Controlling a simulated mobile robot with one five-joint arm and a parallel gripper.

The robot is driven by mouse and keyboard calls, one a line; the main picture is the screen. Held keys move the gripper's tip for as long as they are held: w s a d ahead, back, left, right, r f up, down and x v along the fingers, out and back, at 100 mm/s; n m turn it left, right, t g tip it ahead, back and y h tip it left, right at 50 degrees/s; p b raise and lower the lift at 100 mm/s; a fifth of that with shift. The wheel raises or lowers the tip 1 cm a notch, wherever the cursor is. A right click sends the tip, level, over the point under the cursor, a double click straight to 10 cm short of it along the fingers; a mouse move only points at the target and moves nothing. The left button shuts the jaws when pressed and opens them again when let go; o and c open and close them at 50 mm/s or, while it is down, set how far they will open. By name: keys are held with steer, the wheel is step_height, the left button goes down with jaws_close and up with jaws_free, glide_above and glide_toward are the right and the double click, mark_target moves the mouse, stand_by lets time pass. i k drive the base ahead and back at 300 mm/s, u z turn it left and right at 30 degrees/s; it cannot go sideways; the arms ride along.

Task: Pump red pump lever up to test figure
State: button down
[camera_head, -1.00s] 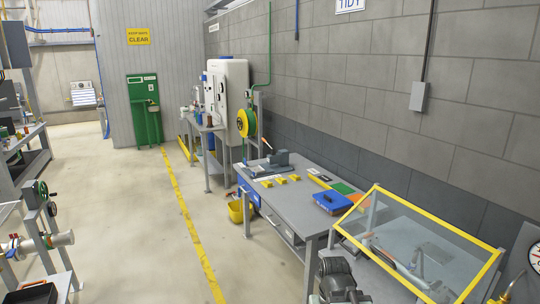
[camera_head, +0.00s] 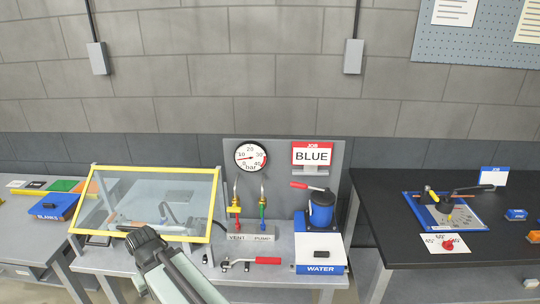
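The red pump lever (camera_head: 306,186) sticks out to the left from the top of a blue pump body (camera_head: 321,209). It looks near level, tilted slightly. The pump stands on a white and blue base marked WATER (camera_head: 320,268). A round pressure gauge (camera_head: 250,157) marked in bar hangs on the grey panel to the left. Its needle seems to lie on the left, low side; the exact reading is too small to tell. A red-framed JOB card (camera_head: 311,155) reads BLUE. My arm shows at the lower left of the pump; my gripper cannot be made out.
Valves with red and green handles stand over VENT and PUMP labels (camera_head: 252,237). A red-handled tool (camera_head: 267,261) lies on the bench before them. A yellow-framed clear screen (camera_head: 205,200) stands left. A black-topped table (camera_head: 400,190) stands right.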

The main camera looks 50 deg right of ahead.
mark_target(294, 184)
steer(key=z, duration=0.75)
steer(key=k, duration=0.65)
steer(key=u, duration=0.3)
steer(key=i, duration=0.5)
steer(key=u, duration=0.5)
steer(key=i, duration=1.05)
steer(key=z, duration=0.45)
